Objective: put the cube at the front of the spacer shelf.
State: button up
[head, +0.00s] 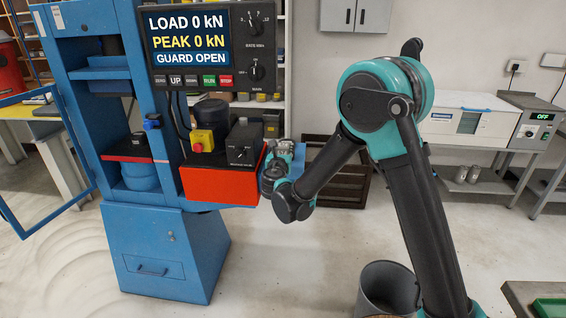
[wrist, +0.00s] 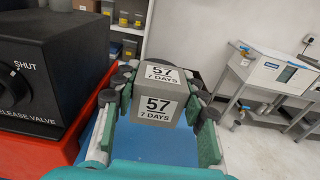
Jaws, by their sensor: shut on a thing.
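The grey cube (wrist: 158,97) carries white labels reading "57 7 DAYS" and sits between the fingers of my gripper (wrist: 155,105) in the wrist view. The fingers are shut on its left and right sides. No shelf is marked as the spacer shelf.
The blue press (head: 165,245) stands left, its guard (head: 60,165) swung open. A black control box (wrist: 50,70) on a red base (wrist: 40,155) is close left of my gripper. Storage shelving (wrist: 130,20) stands behind. A grey bin (head: 388,285) is on the floor.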

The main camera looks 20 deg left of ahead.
jog(key=shift+f, duration=2.85)
jog(key=shift+f, duration=0.1)
jog(key=o, duration=1.4)
jog(key=shift+s, duration=0.1)
jog(key=v, duration=1.1)
jog(key=shift+s, duration=0.4)
jog(key=shift+d, duration=0.15)
